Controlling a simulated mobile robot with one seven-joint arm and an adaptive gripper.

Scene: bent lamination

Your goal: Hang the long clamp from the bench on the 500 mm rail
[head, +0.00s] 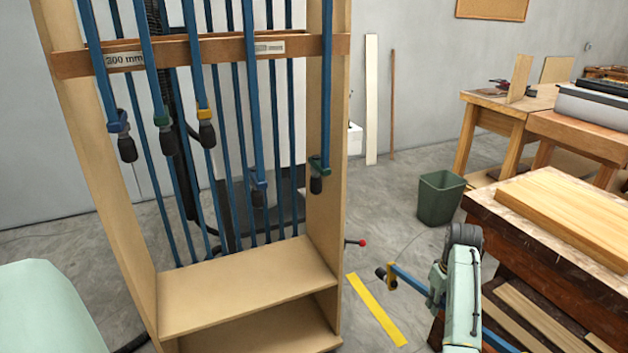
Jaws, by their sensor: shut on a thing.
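A long clamp with a blue bar (408,279) is held at the lower right, sloping down to the right in the picture. Its dark handle end (386,276) points left, and its middle is hidden behind my arm. My gripper (438,296) is shut on this clamp, its fingers mostly hidden. A wooden clamp rack (327,100) stands to the left, apart from the held clamp. Its rail (220,50) bears a "300 mm" label (125,60) at left and a second label (269,47), too small to read, at right. Several blue clamps (253,110) hang on the rack.
A workbench (490,212) with a pale board (565,215) is close to my arm at right. A green bin (440,198) stands on the floor behind. A yellow floor strip (376,310) lies between rack and bench. A red-tipped lever (357,242) sticks out beside the rack.

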